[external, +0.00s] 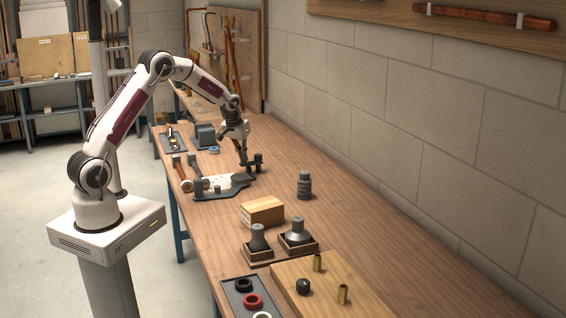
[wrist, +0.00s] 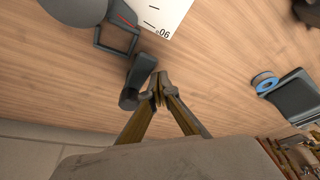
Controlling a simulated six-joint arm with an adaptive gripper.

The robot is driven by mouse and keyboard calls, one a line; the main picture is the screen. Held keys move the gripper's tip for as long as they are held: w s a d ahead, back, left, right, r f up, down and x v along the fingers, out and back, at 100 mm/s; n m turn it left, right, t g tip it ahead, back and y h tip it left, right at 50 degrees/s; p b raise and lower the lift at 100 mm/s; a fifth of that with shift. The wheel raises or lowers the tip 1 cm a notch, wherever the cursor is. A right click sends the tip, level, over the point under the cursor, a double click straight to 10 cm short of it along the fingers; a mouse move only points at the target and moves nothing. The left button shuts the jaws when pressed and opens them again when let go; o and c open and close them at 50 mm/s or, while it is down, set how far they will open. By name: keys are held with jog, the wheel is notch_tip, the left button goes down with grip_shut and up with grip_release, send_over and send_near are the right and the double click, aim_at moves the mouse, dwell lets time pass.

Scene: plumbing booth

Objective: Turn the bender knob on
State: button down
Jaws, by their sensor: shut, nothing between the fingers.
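The bender (external: 225,182) stands on the workbench, with a white plate and dark fittings. In the wrist view its white plate (wrist: 160,12) carries dashes and a number. A dark knob-like piece (wrist: 138,82) sits beside the plate; it probably also shows in the external view (external: 258,160). My gripper (external: 243,163) is lowered at the bender's far right side. In the wrist view my gripper (wrist: 158,88) is shut and empty, its tips right beside the dark piece. I cannot tell whether they touch it. No on or off mark is readable.
A blue tape roll (wrist: 264,81) and a dark grey block (external: 204,135) are near the bender. A grey stacked fitting (external: 304,185), a wooden block (external: 262,211) and a tray of rings (external: 250,298) are closer to the camera. A block wall (external: 400,110) bounds the bench.

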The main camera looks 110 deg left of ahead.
jog(key=shift+w+d+f, duration=0.1)
jog(key=shift+d, duration=0.2)
dwell(0.4)
jog(key=shift+a, duration=0.15)
jog(key=shift+s+a, duration=0.45)
jog(key=shift+s, duration=0.1)
jog(key=shift+s+a, duration=0.95)
jog(key=shift+a, duration=0.05)
notch_tip(320, 180, up, 10)
jog(key=w+d, duration=0.2)
jog(key=shift+w+d, duration=0.15)
jog(key=shift+w, duration=0.05)
jog(key=shift+f, duration=0.15)
